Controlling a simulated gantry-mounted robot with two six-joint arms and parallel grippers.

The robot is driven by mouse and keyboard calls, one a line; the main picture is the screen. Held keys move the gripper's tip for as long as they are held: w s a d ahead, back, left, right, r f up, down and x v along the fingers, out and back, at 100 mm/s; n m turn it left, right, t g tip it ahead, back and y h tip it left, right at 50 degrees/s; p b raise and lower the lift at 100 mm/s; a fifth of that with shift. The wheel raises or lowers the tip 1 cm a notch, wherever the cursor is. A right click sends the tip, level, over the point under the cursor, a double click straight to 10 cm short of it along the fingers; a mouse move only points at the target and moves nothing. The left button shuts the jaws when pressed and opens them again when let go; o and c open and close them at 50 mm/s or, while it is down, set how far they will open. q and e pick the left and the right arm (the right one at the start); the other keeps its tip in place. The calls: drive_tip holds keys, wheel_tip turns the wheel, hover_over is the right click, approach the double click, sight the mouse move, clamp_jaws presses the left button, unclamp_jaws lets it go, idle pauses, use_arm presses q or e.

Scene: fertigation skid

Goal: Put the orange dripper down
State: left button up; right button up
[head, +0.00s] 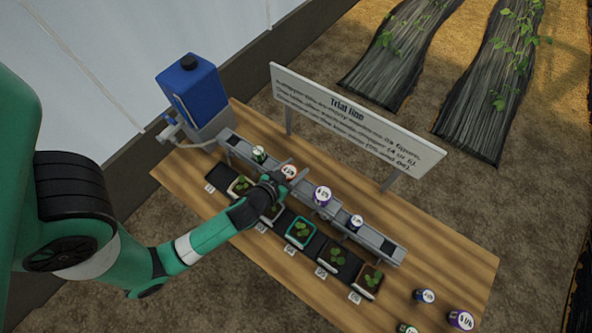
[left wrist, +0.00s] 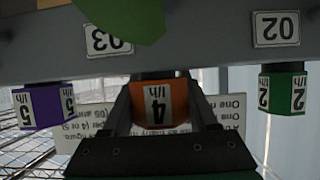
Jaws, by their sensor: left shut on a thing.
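The orange dripper (head: 289,172), marked 4 l/h, shows at the rail in the head view. It fills the middle of the left wrist view (left wrist: 158,106), which looks upside down. My left gripper (head: 278,180) is shut on it, a dark finger on each side. The dripper is at the grey rail (head: 376,238), close to the tag 03 (left wrist: 108,38). I cannot tell whether it is seated in the rail or just above it. My right gripper is not in view.
On the rail are a green dripper (head: 259,154), a purple one (head: 323,195) and a dark blue one (head: 355,222). Potted seedlings (head: 300,230) line the front. Loose drippers (head: 425,296) stand at the table's right end. A sign (head: 350,120) and blue tank (head: 192,88) stand behind.

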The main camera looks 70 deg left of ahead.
use_arm(q)
drive_tip(key=shift+w+r, duration=0.1)
drive_tip(key=shift+r, duration=0.05)
drive_tip(key=o, duration=1.3)
drive_tip(key=shift+o, duration=0.2)
